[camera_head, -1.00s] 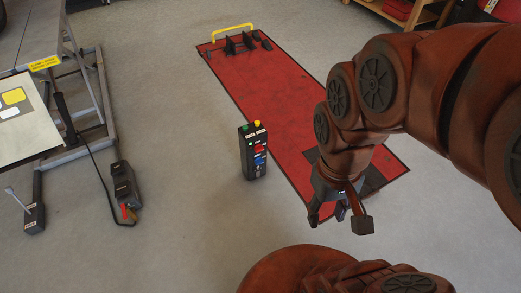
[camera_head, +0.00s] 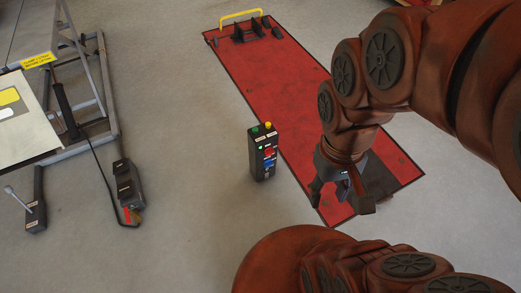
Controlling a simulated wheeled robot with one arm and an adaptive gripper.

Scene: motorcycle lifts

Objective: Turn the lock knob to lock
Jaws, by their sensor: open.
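A black control box (camera_head: 260,154) stands upright on the floor. It has a green button and a yellow button (camera_head: 268,125) on top, and a red knob (camera_head: 269,153) and a blue knob (camera_head: 269,164) on its front. The labels are too small to read, so I cannot tell which knob is the lock. My gripper (camera_head: 340,199) is open and empty. It hangs to the right of the box, pointing down, apart from it and over the edge of the red platform.
A red lift platform (camera_head: 296,90) with a yellow bar (camera_head: 241,13) lies behind the box. At left stand a raised lift frame (camera_head: 93,105), a black foot pedal unit (camera_head: 128,185) with a cable, and a lever pedal (camera_head: 32,214). Grey floor left of the box is clear.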

